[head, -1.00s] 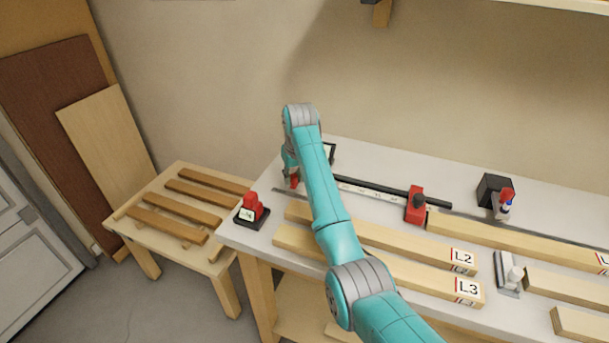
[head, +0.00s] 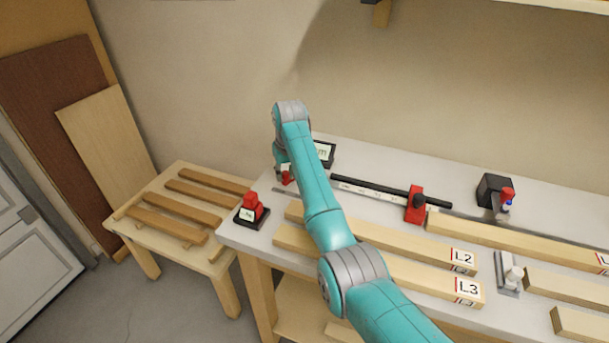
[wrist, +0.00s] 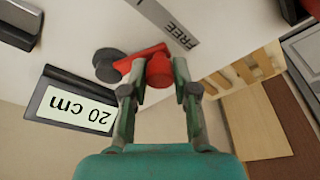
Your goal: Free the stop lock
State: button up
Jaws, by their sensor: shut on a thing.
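The stop lock is a red lever (wrist: 138,60) with a round red knob (wrist: 159,71) in the wrist view, joined to a dark round pivot (wrist: 108,66). My gripper (wrist: 158,88) is shut on the knob, with a finger on either side of it. A pale strip marked FREE (wrist: 176,32) lies just beyond the lever. In the head view my gripper (head: 284,175) is low over the bench's far left end, and a bit of red shows there. My arm hides part of the lock area. A red stop block (head: 414,204) sits on the scaled rail (head: 372,190).
A display reading 20 cm (wrist: 75,105) stands close beside the gripper; it also shows in the head view (head: 323,153). A red device on a black base (head: 252,211) is at the bench's left corner. Boards L2 (head: 440,250) and L3 (head: 440,282) lie in front.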

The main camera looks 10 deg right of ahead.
jog(key=shift+w+a, duration=0.3)
jog(key=shift+w, duration=0.1)
jog(key=shift+w+a, duration=0.2)
jog(key=shift+w, duration=0.2)
dwell(0.6)
jog(key=o, duration=0.8)
jog(key=shift+c, duration=0.2)
jog(key=shift+r, duration=0.1)
notch_tip(320, 180, up, 9)
dwell(0.6)
